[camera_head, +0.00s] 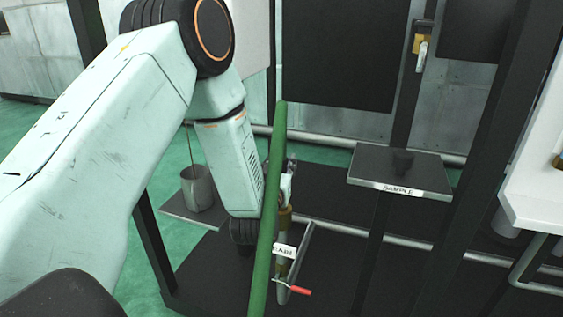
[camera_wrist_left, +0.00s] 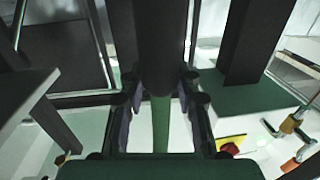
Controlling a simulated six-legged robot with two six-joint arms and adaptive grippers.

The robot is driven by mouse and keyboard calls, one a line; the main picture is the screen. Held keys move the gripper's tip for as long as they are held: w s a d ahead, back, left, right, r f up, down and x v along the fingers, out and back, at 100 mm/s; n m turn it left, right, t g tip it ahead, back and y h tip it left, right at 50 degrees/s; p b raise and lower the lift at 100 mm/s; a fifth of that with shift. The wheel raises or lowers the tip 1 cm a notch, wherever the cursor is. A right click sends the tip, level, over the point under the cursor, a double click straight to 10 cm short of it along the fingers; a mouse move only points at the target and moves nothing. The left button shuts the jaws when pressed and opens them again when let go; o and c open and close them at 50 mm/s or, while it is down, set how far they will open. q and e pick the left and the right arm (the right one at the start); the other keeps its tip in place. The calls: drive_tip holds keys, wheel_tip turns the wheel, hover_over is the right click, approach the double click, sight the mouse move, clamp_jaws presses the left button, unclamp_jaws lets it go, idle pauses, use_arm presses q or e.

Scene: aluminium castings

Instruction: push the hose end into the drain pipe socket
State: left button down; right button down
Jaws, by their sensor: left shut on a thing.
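The green hose (camera_head: 271,210) runs nearly upright through the middle of the head view, its upper end free and its lower part leaving the bottom edge. My left gripper (camera_wrist_left: 160,98) is shut on the hose; in the wrist view a wide dark length and a narrower green length (camera_wrist_left: 161,125) show between its fingers. In the head view the hose crosses in front of my left wrist, and the fingers are hard to make out. Behind the hose stands a grey pipe with a brass fitting (camera_head: 285,217), a partly covered white label and a red lever (camera_head: 298,291). The socket mouth cannot be made out clearly.
A dark shelf marked SAMPLE (camera_head: 400,172) juts out on the right, with a brass tap (camera_head: 422,45) above it. Dark posts and grey rails stand close around the pipe.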

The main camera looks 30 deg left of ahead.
use_arm(q)
drive_tip(key=shift+f+b, duration=1.2)
drive_tip(key=shift+f, duration=0.5)
idle(0.4)
drive_tip(key=c, duration=0.9)
unclamp_jaws()
drive_tip(key=shift+f, duration=0.1)
drive_tip(key=shift+s, duration=0.1)
drive_tip(key=v, duration=1.2)
drive_tip(key=s+d+f+m+g+h, duration=0.1)
drive_tip(key=s+d+f+g+h, duration=0.3)
drive_tip(key=f, duration=0.5)
drive_tip(key=s+d+f+m+g+h, duration=0.15)
drive_tip(key=s+f+g, duration=0.35)
drive_tip(key=f, duration=0.5)
drive_tip(key=s+d+f+g, duration=0.1)
drive_tip(key=s+f+g, duration=0.3)
drive_tip(key=s, duration=0.5)
drive_tip(key=s+d+f+m+g, duration=0.1)
drive_tip(key=s+d+f+g, duration=0.1)
drive_tip(key=s, duration=0.8)
wheel_tip(320, 180, down, 2)
drive_tip(key=shift+s+d+f+g+h+p, duration=0.25)
drive_tip(key=shift+g+h+p, duration=0.2)
drive_tip(key=shift+g, duration=0.45)
